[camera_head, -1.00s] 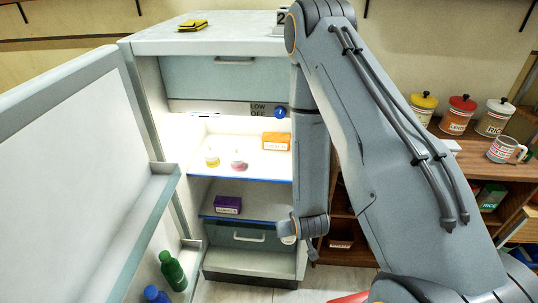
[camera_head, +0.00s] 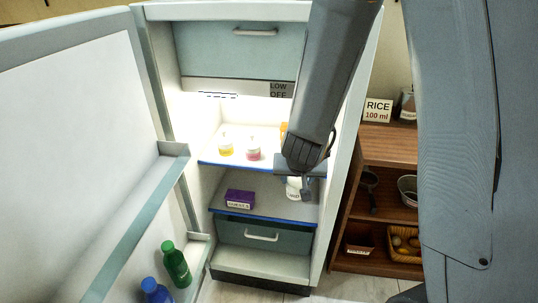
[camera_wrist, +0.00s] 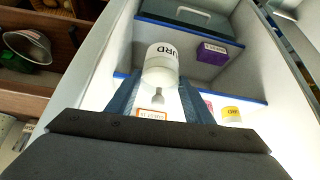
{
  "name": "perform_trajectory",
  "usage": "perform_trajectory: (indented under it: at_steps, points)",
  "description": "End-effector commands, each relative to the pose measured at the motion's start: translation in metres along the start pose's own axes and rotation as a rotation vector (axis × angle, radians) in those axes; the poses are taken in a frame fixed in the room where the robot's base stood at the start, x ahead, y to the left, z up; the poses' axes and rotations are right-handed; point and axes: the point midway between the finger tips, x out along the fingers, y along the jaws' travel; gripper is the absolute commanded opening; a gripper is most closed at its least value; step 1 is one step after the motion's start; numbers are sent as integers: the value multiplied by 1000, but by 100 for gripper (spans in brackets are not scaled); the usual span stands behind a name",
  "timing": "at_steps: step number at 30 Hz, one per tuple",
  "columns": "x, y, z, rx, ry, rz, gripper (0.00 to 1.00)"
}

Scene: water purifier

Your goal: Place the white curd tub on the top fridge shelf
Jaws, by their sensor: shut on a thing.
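The white curd tub (camera_head: 293,189) is in my gripper (camera_head: 298,176), in front of the fridge opening. In the wrist view the tub (camera_wrist: 160,62) shows its CURD lettering between the fingertips. My gripper is shut on it. In the head view the tub appears just below the blue front edge of the top fridge shelf (camera_head: 209,156), over the right part of the lower shelf (camera_head: 262,205). I cannot tell how far inside the fridge it is. My arm covers the right part of the top shelf.
A yellow-based container (camera_head: 225,146) and a pink one (camera_head: 253,149) stand on the top shelf. An orange box (camera_wrist: 151,115) is there too, partly hidden. A purple box (camera_head: 239,198) sits on the lower shelf. The open fridge door (camera_head: 75,120) is at left.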

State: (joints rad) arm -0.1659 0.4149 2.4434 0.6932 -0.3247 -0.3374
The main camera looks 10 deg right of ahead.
Motion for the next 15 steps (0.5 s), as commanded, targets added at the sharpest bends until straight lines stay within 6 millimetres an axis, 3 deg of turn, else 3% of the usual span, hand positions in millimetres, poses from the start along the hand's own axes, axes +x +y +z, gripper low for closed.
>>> perform_trajectory:
  at_steps: [5, 15]
  points:
    - [14, 0, -25, 4, 1, 2, 20]
    - [57, 1, -94, 2, 1, 2, 20]
